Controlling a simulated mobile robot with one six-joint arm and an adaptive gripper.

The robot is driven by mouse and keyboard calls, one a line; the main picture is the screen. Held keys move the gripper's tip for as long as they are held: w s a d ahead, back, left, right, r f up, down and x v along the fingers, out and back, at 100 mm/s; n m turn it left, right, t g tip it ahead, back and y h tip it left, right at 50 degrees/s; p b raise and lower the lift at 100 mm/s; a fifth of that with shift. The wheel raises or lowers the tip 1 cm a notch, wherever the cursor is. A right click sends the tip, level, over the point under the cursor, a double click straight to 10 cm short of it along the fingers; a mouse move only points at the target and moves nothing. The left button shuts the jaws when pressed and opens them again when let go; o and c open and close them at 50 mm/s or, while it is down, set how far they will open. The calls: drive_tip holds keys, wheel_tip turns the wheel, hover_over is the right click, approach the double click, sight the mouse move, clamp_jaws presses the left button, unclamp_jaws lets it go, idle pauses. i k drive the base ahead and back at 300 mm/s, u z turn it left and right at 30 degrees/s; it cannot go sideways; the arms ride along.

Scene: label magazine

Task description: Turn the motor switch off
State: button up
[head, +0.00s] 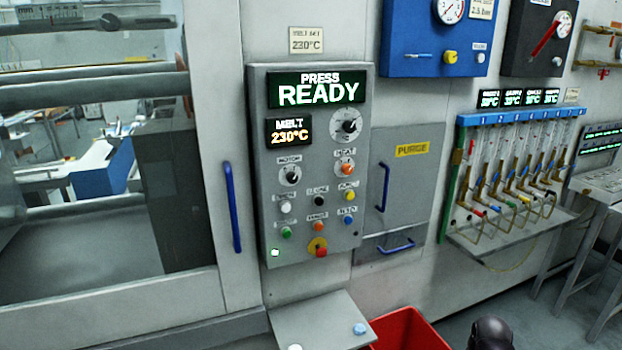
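The motor switch (290,175) is a dark rotary knob on a pale round dial, below a small label reading MOTOR. It sits at the left of the grey control panel (258,130), beneath the MELT 230°C display (289,132). The knob's pointer is too small to read for certain. A larger display (317,90) above reads PRESS READY. My gripper is not seen in the head view. A dark rounded part, perhaps of my arm, shows at the bottom right edge, well apart from the panel.
An orange heat knob (346,169), a larger black dial (346,126) and several coloured buttons lie close to the motor switch. A blue door handle (232,207) stands left of the panel. A grey shelf (320,322) and red bin (408,330) are below.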

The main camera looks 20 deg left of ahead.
sight(292, 178)
drive_tip(key=z, duration=0.8)
drive_tip(key=k, duration=1.5)
drive_tip(key=u, duration=0.5)
drive_tip(key=i, duration=0.95)
